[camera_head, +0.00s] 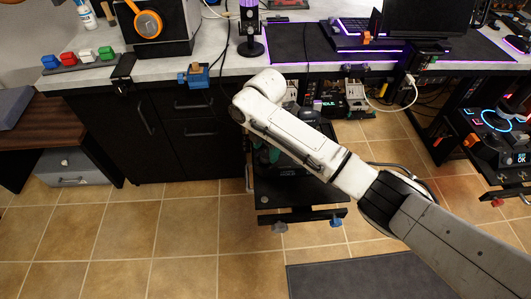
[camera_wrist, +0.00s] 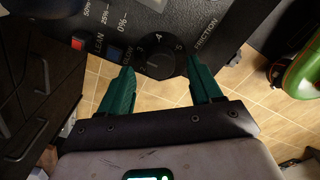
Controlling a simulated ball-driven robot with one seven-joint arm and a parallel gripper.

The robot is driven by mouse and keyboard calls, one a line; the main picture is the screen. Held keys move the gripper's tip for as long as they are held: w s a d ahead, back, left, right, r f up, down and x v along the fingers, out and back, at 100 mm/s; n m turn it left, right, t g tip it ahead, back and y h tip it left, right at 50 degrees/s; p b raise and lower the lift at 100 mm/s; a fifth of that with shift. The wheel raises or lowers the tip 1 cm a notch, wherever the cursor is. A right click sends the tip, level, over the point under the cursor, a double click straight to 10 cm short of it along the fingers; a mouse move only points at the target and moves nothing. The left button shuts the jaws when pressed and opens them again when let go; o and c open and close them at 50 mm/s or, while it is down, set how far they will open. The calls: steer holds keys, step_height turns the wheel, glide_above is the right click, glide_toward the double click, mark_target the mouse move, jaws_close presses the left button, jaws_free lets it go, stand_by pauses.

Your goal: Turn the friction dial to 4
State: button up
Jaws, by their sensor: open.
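The friction dial (camera_wrist: 158,62) is a round black knob on a dark panel (camera_wrist: 140,22) in the wrist view. The numbers 3, 4 and 5 are printed around it, with the word FRICTION to its right. I cannot tell for sure which number its mark points at. My gripper (camera_wrist: 161,76) has two green fingers, spread apart with the dial between and just beyond their tips. I cannot tell whether either finger touches the knob.
A red switch (camera_wrist: 78,43) and a blue switch (camera_wrist: 114,53) sit left of the dial. Dark drawers (camera_wrist: 40,85) are at the left and a green rounded object (camera_wrist: 302,72) at the right. The desk (camera_head: 215,70) stands behind my arm. Tiled floor (camera_head: 130,235) is open at front left.

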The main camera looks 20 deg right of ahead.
steer(key=shift+f, duration=0.85)
steer(key=c, duration=1)
